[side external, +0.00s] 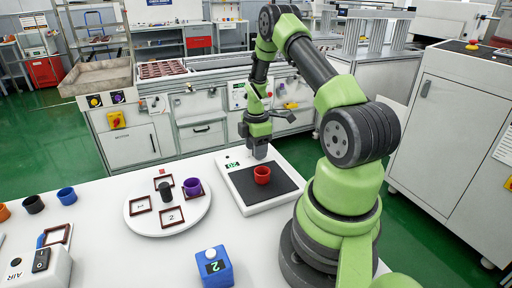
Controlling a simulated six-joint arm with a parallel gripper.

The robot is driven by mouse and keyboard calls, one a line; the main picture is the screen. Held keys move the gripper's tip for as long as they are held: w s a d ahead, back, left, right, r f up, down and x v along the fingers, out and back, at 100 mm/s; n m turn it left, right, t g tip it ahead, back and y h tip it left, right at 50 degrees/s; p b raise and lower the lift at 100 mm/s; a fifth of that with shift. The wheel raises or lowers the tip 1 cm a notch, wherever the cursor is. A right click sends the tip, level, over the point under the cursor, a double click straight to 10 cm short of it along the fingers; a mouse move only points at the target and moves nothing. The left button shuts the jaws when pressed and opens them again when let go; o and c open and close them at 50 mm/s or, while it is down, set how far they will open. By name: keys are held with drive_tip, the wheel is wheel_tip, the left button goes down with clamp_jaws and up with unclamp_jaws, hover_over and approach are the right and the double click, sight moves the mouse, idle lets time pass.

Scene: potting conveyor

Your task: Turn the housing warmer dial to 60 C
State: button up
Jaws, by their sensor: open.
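The housing warmer (222,182) is a flat white unit with a dark top plate, on the white table in front of my arm. A red cup-shaped housing (262,175) stands on its plate. A small green display (232,165) sits at its far left edge; its digits look like 20 but are too small to be sure. My gripper (260,154) points down over the far edge of the warmer, behind the red housing, open with nothing seen between its fingers. I cannot make out the dial; my gripper may hide it.
Left of the warmer is a round white turntable (150,226) with brown square frames, a dark cylinder (165,187) and a purple cup (192,187). A blue box (213,268) with a white knob stands in front. A switch box marked AIR (35,268) and several cups are at left.

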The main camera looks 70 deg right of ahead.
drive_tip(key=c, duration=0.9)
